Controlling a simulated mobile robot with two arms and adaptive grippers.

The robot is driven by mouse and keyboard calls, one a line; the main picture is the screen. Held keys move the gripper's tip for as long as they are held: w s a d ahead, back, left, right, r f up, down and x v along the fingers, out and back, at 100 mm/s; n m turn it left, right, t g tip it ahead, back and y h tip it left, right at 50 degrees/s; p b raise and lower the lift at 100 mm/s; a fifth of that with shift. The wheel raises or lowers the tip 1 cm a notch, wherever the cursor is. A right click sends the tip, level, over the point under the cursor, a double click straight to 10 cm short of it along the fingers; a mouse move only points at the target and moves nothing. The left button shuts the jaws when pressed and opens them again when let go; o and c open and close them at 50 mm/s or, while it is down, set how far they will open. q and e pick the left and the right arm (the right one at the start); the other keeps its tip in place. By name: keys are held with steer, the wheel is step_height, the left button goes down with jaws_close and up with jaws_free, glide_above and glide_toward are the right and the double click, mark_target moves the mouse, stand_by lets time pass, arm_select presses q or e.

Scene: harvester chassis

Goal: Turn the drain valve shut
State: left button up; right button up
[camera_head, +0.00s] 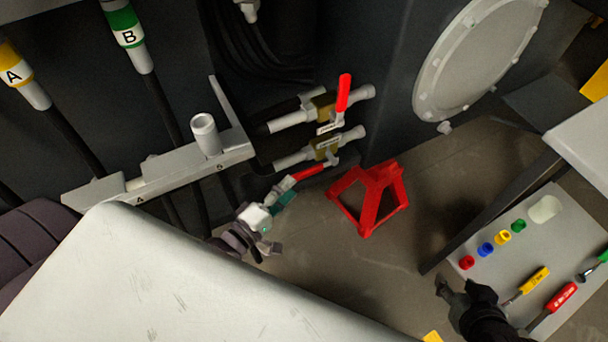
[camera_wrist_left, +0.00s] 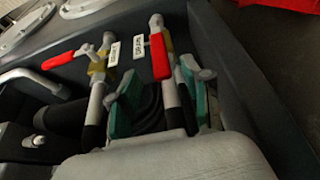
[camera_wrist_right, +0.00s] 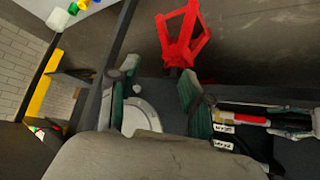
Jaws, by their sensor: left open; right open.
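The drain valve (camera_head: 325,147) is the lower of two brass valves on pipes against the dark chassis wall. Its red handle (camera_head: 308,171) lies roughly along its pipe. In the left wrist view the drain handle (camera_wrist_left: 160,57) points toward my left gripper, beside a white "DRAIN" label (camera_wrist_left: 139,53). My left gripper (camera_head: 284,191) is open at the handle's free end, with its teal fingers (camera_wrist_left: 160,92) on either side of that end; I cannot tell if they touch it. My right gripper (camera_head: 447,286) is open and empty, well to the right, near the tool board.
Another valve (camera_head: 322,106) with a crosswise red handle (camera_head: 343,92) sits just above. A red stand (camera_head: 370,196) is on the floor to the right. A grey board (camera_head: 533,238) holds coloured caps and screwdrivers. A bracket (camera_head: 165,172) with a stub pipe is left of the valves.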

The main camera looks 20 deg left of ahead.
mark_target(298, 180)
arm_select(q)
steer(key=x, duration=0.5)
steer(key=shift+b, duration=0.3)
steer(key=shift+w+d, duration=0.2)
steer(key=shift+w, duration=0.45)
arm_select(e)
steer(key=w+r+t, duration=0.1)
steer(key=w, duration=0.1)
steer(key=w+a+r+t, duration=0.1)
steer(key=shift+w+a+r+t+y, duration=0.2)
steer(key=shift+w+r+t+y, duration=0.15)
steer(key=shift+t+y, duration=0.05)
arm_select(q)
steer(key=shift+c, duration=0.2)
jaws_close()
